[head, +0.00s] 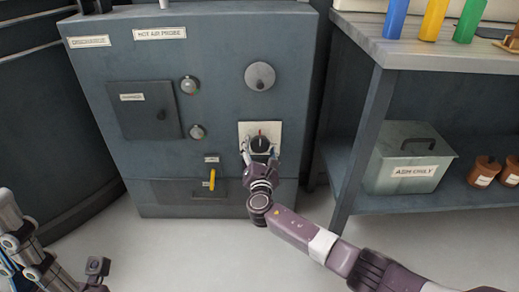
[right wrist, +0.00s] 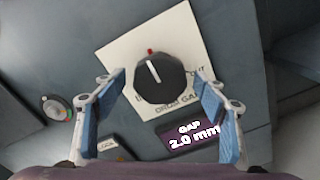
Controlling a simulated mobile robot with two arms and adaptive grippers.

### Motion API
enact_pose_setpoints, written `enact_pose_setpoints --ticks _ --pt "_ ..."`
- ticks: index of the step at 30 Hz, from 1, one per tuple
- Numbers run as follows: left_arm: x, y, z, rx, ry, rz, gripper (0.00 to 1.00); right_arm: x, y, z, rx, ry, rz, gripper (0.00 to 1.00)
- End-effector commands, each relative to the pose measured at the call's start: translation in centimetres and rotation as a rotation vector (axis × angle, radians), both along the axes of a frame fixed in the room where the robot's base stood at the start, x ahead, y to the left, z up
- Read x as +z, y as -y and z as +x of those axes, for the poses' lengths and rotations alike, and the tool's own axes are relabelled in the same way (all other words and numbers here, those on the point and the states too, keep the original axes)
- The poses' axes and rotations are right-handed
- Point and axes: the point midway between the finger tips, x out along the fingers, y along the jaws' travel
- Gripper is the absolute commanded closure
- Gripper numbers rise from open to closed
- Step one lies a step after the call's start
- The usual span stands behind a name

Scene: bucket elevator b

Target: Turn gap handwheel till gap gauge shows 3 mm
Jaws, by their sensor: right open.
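The gap handwheel (right wrist: 161,78) is a dark knob with a white pointer line on a pale plate (right wrist: 125,40). The plate also shows in the head view (head: 275,130), on the grey cabinet front. A red mark sits at the knob's top edge. The gap gauge (right wrist: 189,136) reads 2.0 mm. My right gripper (right wrist: 160,105) is open, with its blue-padded fingers on either side of the knob and apart from it in the right wrist view. In the head view the right gripper (head: 260,158) is in front of the knob's lower part. Only part of my left arm shows, at lower left.
The grey cabinet (head: 225,60) also carries a round grey dial (head: 260,76), small knobs, a small door (head: 145,108) and a yellow lever (head: 212,179). A shelf unit (head: 362,140) on the right holds a grey box (head: 400,180) and brown jars.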

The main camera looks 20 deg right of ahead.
Motion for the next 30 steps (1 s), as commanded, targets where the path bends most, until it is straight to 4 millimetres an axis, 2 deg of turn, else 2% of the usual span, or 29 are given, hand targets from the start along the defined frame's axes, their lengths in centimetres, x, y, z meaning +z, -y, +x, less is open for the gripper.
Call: enact_pose_setpoints --ticks 1,6,14,25,30 --pt "-0.5 0.0 0.0 0.000 0.001 0.000 1.00 -0.2 0.1 0.6 0.000 0.001 0.000 0.35" --pt "-0.8 0.0 0.0 0.001 0.002 0.001 1.00 -0.1 0.4 1.6 0.001 0.000 0.002 0.35" --pt "-0.7 0.0 0.1 0.000 0.001 0.001 1.00 0.0 0.5 1.7 0.000 -0.002 0.003 0.36" --pt "-0.8 0.0 0.1 0.000 0.000 0.001 1.00 -0.1 0.5 1.7 0.000 -0.002 0.003 0.76" --pt "-0.9 0.0 0.1 0.000 0.000 0.001 1.00 -0.1 0.5 1.6 0.000 0.001 0.011 0.77"
